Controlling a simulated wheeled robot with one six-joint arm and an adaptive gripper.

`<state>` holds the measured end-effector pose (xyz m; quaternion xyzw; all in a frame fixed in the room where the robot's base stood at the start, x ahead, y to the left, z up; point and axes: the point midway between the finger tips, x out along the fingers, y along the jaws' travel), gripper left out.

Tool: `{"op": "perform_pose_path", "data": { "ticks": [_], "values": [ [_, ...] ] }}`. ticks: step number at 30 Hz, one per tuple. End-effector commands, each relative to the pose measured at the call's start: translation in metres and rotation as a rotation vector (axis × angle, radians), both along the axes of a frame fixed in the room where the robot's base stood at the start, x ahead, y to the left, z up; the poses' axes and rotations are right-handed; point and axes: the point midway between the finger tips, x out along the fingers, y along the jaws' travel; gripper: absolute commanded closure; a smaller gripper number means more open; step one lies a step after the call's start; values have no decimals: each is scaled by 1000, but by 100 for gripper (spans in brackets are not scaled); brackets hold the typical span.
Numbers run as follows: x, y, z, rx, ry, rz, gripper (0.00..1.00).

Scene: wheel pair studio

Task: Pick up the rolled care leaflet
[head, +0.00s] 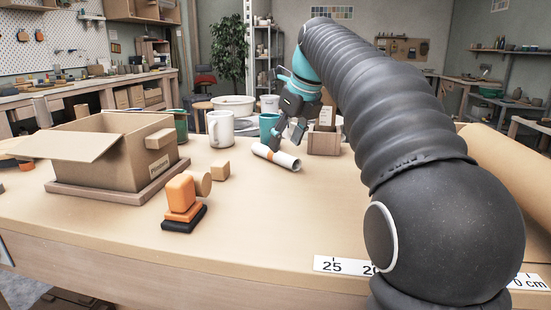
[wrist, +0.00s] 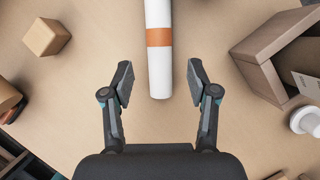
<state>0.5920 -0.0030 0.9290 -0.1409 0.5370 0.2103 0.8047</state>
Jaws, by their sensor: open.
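The rolled care leaflet is a white tube with an orange band, lying on the table in the head view (head: 285,159). In the wrist view the leaflet (wrist: 159,70) runs from the top edge down to between the fingertips. My gripper (wrist: 160,82) is open, with one finger on each side of the leaflet's near end and a gap on both sides. In the head view my gripper (head: 291,128) is just behind and above the leaflet. I cannot tell the exact height between fingers and table.
A small wooden box (head: 324,143) stands close to the leaflet's right. A wooden cube (head: 220,170), an orange-and-black stamp-like object (head: 181,200) and an open cardboard box (head: 110,155) are to the left. Mugs (head: 220,128) stand behind.

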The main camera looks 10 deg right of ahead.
Motion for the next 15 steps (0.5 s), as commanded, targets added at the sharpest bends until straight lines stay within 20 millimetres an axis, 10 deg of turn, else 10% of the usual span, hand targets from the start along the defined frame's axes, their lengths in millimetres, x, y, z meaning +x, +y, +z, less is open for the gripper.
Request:
{"op": "perform_pose_path", "data": {
  "ticks": [15],
  "values": [
    [15,9,-38,0,1,1,41]
  ]
}}
